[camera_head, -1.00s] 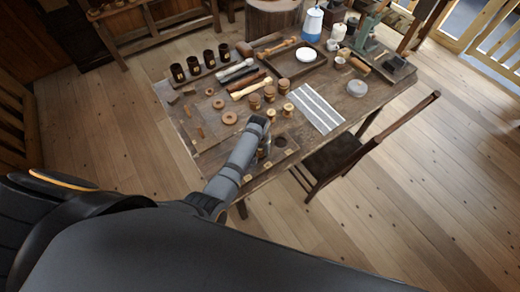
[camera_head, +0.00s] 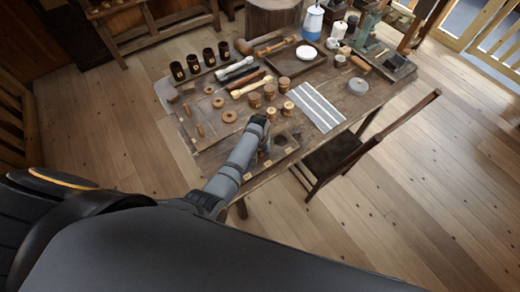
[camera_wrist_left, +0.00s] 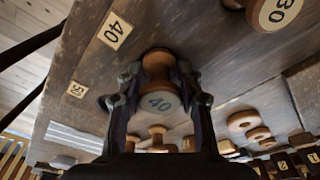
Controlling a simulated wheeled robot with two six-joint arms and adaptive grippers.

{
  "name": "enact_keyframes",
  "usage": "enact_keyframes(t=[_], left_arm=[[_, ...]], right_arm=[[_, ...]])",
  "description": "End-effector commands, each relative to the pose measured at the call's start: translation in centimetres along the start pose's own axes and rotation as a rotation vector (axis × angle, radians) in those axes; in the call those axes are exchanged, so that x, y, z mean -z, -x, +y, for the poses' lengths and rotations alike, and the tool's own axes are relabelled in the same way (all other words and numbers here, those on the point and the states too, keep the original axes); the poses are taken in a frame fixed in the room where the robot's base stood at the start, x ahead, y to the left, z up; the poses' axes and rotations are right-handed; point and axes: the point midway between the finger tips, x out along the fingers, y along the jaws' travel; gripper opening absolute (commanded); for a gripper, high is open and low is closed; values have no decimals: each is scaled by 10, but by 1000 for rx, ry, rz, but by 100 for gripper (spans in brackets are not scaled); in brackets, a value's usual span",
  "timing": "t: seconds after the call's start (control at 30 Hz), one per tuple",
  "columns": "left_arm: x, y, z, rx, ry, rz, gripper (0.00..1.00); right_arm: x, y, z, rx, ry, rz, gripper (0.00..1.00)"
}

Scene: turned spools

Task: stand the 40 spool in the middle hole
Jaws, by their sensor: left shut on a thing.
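The 40 spool (camera_wrist_left: 160,101) is a wooden spool with "40" on its round end. It sits between the two fingers of my left gripper (camera_wrist_left: 158,88), which is shut on it. Its far end points at the wooden board (camera_wrist_left: 215,50); I cannot tell whether it touches the board or enters a hole. A plate marked 40 (camera_wrist_left: 115,30) is on the board beside it. In the head view my left gripper (camera_head: 262,124) is over the board at the table's near edge, and the arm hides part of the board. The middle hole is not clearly visible. My right gripper is out of view.
A spool marked 30 (camera_wrist_left: 278,13) is close by at the wrist view's upper right. In the head view several spools (camera_head: 284,84) stand behind the gripper, with wooden rings (camera_head: 229,116) to the left. A striped cloth (camera_head: 315,107) and a chair (camera_head: 335,158) are to the right.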

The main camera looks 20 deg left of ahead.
Motion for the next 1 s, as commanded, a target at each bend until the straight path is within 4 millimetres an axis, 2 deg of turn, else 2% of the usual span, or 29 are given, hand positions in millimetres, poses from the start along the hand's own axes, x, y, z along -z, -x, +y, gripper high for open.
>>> enact_keyframes(t=[0.47, 0.5, 0.67, 0.93, 1.0], left_arm=[[-4, -8, 0, 1, 0, -7, 13], [-5, -8, 0, 1, 0, -8, 39], [-6, -9, 0, 1, 0, -11, 61], [-4, -7, 0, 1, 0, -7, 63], [-4, -7, 0, 1, 0, -6, 73]], right_arm=[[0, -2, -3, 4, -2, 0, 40], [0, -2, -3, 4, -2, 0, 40], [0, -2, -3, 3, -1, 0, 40], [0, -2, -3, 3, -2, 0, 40], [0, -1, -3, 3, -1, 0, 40]])
